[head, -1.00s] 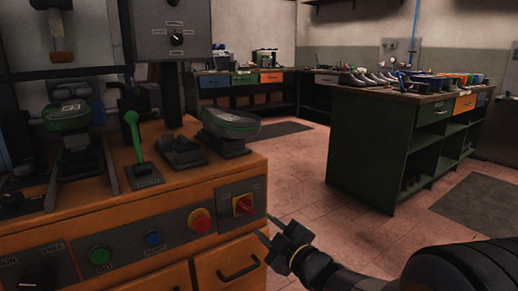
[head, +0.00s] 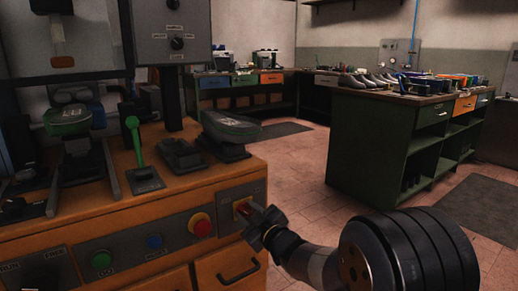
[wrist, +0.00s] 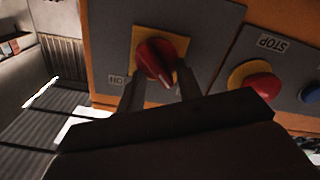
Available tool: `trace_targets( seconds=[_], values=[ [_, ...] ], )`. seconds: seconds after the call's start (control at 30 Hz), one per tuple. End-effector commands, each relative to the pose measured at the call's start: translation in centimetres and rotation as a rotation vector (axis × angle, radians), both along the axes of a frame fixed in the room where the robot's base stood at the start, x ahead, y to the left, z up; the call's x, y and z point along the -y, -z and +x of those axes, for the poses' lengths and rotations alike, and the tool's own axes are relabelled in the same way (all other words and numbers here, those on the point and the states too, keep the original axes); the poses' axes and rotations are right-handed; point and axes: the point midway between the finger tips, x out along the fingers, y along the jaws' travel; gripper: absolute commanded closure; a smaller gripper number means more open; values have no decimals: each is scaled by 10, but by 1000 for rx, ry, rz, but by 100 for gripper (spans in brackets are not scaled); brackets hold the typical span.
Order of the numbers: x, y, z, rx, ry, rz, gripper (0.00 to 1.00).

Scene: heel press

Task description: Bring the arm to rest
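My gripper (head: 254,213) is in front of the right end of the orange machine's control panel, at the red rotary switch (wrist: 155,62) on its yellow plate. In the wrist view, my gripper (wrist: 158,78) has its two fingers apart, one toward each side of the red knob. The knob's handle lies slanted, and I cannot tell whether the fingers touch it. In the head view, my gripper partly covers the switch. My arm (head: 320,265) reaches in from the lower right.
A red stop button (head: 201,225) sits left of the switch, with blue (head: 155,242) and green (head: 101,260) buttons beyond. A green lever (head: 134,138) and a shoe form (head: 230,128) stand on the machine top. Open floor (head: 300,185) separates it from a green workbench (head: 375,140).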

Motion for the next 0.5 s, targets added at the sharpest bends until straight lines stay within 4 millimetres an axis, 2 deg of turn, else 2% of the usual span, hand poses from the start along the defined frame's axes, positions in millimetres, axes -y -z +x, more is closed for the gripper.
trace_targets(
  seconds=[0.03, 0.5],
  values=[
    [1, -5, 0, -26, 1, 32, 66],
    [3, -2, 2, -173, 1, 256, 66]
  ],
)
